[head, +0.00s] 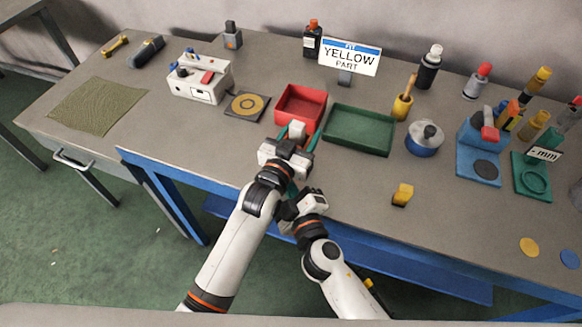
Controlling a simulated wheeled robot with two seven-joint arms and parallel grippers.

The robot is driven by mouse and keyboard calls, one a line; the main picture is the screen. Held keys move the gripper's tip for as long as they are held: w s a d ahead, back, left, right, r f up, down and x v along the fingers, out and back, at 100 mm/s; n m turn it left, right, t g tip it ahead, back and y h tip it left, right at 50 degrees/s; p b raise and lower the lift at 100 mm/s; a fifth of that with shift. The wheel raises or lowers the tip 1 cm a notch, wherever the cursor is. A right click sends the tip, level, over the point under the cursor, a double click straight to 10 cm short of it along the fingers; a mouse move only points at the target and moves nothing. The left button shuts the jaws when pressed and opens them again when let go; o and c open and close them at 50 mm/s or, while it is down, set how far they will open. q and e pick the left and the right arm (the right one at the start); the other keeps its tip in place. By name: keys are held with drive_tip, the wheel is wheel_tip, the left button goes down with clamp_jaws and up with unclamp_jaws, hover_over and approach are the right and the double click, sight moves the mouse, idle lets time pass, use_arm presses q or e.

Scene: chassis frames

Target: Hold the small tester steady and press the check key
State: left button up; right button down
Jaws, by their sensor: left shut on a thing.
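My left gripper (296,138) is at the table's front side, just before the red tray. Its green fingers are shut on a small pale block (297,129), which I take to be the small tester. Much of it is hidden by the gripper, and no check key can be made out on it. My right gripper (292,192) is lower and nearer, close behind the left wrist, off the table's front edge. Its fingers are partly hidden, so its opening cannot be told.
Beyond the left gripper are a red tray (281,107), a green tray (330,142) and a white box with blue knobs (190,88). A yellow part (403,194) lies right of the grippers.

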use_arm(q)
drive_tip(key=shift+f, duration=0.1)
use_arm(e)
drive_tip(key=shift+w, duration=0.1)
drive_tip(key=shift+w+d, duration=0.2)
drive_tip(key=shift+w, duration=0.1)
drive_tip(key=shift+w+d, duration=0.2)
drive_tip(key=shift+w, duration=0.2)
idle(0.9)
drive_tip(key=shift+s+a, duration=0.35)
drive_tip(key=shift+s, duration=0.4)
drive_tip(key=shift+s, duration=0.1)
drive_tip(key=s, duration=0.1)
drive_tip(key=s+a, duration=0.1)
drive_tip(key=s, duration=0.1)
drive_tip(key=s+a, duration=0.1)
drive_tip(key=shift+s, duration=0.2)
idle(0.7)
